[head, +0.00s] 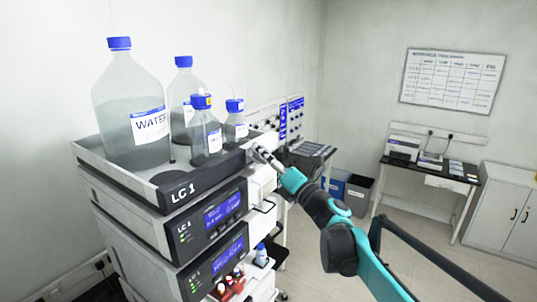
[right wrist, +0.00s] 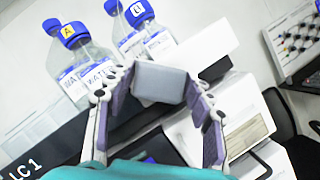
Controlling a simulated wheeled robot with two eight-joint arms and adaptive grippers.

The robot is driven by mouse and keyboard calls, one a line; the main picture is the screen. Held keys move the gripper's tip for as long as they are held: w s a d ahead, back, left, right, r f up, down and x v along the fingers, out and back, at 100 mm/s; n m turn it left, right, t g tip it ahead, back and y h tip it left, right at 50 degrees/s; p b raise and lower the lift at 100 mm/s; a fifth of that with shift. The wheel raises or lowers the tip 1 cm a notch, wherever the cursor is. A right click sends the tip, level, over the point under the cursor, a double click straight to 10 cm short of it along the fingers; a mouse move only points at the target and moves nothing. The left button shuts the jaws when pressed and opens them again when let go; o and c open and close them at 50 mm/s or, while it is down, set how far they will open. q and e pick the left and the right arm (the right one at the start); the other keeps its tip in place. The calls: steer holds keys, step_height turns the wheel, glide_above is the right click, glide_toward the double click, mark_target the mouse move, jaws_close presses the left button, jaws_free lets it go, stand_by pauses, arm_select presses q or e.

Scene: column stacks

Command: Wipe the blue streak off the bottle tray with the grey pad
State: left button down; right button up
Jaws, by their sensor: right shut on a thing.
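The bottle tray (head: 122,178), light inside with a dark front marked LC 1, sits on top of the instrument stack. Its dark front also shows in the right wrist view (right wrist: 62,140). My right gripper (head: 258,153) is at the tray's right end, beside the small bottles. In the right wrist view, it is shut on the grey pad (right wrist: 160,82), held between the fingertips. I cannot tell whether the pad touches the tray. I cannot make out the blue streak on the tray; the gripper and bottles hide part of it. My left gripper is not in view.
A large WATER bottle (head: 128,105) and several smaller blue-capped bottles, including a yellow-marked one (head: 204,130), stand in the tray close to my gripper. Instruments with blue screens (head: 222,210) are stacked below. Open floor lies right, before a desk (head: 440,178) and white cabinet (head: 505,205).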

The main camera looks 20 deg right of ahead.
steer(key=shift+w+d, duration=0.1)
steer(key=shift+d, duration=0.05)
steer(key=s+d, duration=0.3)
steer(key=s, duration=0.2)
steer(key=shift+d, duration=0.3)
steer(key=shift+w, duration=0.1)
steer(key=shift+s+d, duration=0.95)
steer(key=shift+s, duration=0.3)
steer(key=shift+w, duration=0.1)
